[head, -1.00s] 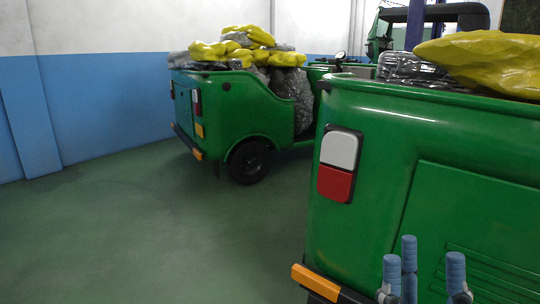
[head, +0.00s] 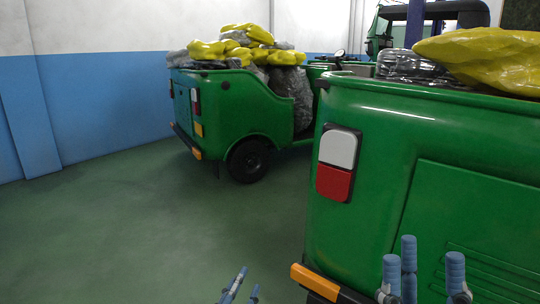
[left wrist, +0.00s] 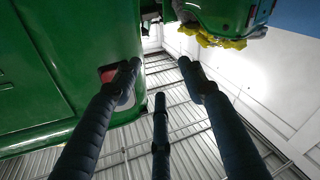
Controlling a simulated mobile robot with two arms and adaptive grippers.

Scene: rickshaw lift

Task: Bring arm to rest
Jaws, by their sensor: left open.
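My left gripper (head: 241,278) shows at the bottom of the head view, left of the near green rickshaw (head: 395,155). In the left wrist view my left gripper (left wrist: 160,80) has its three dark fingers spread, with nothing between them. The near rickshaw's green body (left wrist: 85,40) and a red-and-white lamp show behind the left finger. My right gripper (head: 426,262) stands in front of the rickshaw's rear panel at the bottom right. Its blue-grey fingers point up, apart and empty. The wrists of both grippers are cut off by the frame in the head view.
A second green rickshaw (head: 235,110), loaded with yellow and grey sacks, stands farther back. A yellow sack (head: 485,60) lies on the near rickshaw. Its orange-and-black bumper (head: 328,284) juts out between my grippers. The green floor (head: 110,225) at left is clear up to the blue-and-white wall.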

